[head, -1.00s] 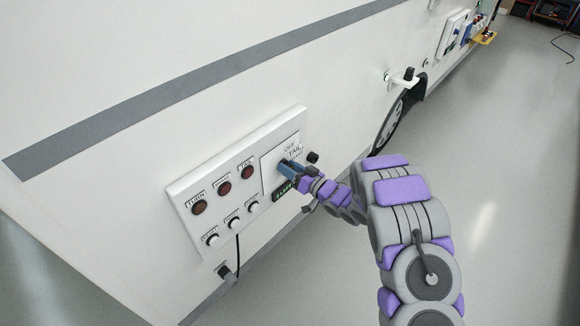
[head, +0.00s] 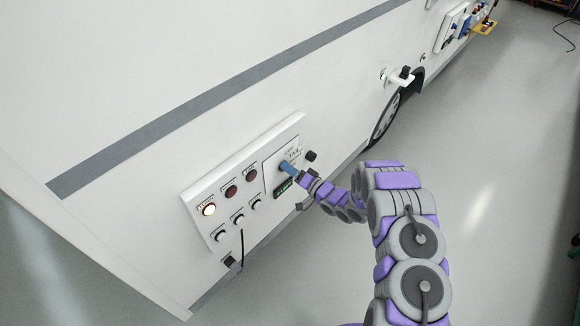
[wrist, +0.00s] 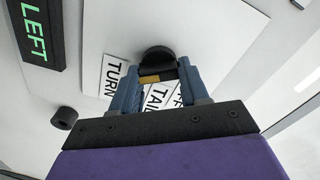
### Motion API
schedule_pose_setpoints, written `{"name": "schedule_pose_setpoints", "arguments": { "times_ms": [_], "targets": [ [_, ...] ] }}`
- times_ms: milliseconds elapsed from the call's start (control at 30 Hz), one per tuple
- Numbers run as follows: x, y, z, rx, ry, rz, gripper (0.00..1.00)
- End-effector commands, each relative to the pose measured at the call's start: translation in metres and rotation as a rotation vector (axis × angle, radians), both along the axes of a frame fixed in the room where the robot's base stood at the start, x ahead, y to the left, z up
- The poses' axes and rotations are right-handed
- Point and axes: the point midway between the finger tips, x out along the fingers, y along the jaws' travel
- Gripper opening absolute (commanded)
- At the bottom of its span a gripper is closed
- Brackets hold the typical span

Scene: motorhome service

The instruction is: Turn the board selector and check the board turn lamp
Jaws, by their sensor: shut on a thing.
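The white board (head: 222,208) is mounted low on the motorhome's side. Its turn lamp (head: 209,209) at the left end of the lamp row is lit bright; the two lamps beside it (head: 231,191) are dark red. The black selector knob (wrist: 157,55) sits between labels reading TURN (wrist: 113,76) and TAIL. My gripper (head: 288,168) is at the selector plate, and its blue fingers (wrist: 158,84) are shut on the knob. The fingers hide part of the labels. A small display (wrist: 35,30) beside it reads LEFT in green.
Several small switches (head: 238,218) line the board below the lamps, and a cable hangs beneath. A black knob (head: 311,156) sticks out right of the selector. A white bracket (head: 397,78) projects above the wheel. Open grey floor (head: 500,170) lies to the right.

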Motion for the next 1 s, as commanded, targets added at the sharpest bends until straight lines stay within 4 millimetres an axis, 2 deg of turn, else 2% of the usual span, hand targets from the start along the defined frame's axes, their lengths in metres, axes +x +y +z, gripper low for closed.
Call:
{"name": "schedule_pose_setpoints", "arguments": {
  "times_ms": [600, 633, 867, 1000],
  "targets": [
    [0.0026, -0.0026, -0.0012, 0.026, 0.036, -0.007, 0.14],
    [0.0026, -0.0027, -0.0011, 0.026, 0.036, -0.007, 0.47],
    [0.0005, -0.0015, -0.0001, 0.025, 0.034, -0.004, 0.70],
    [-0.0002, -0.0010, 0.0002, 0.025, 0.033, -0.003, 0.70]
  ]
}}
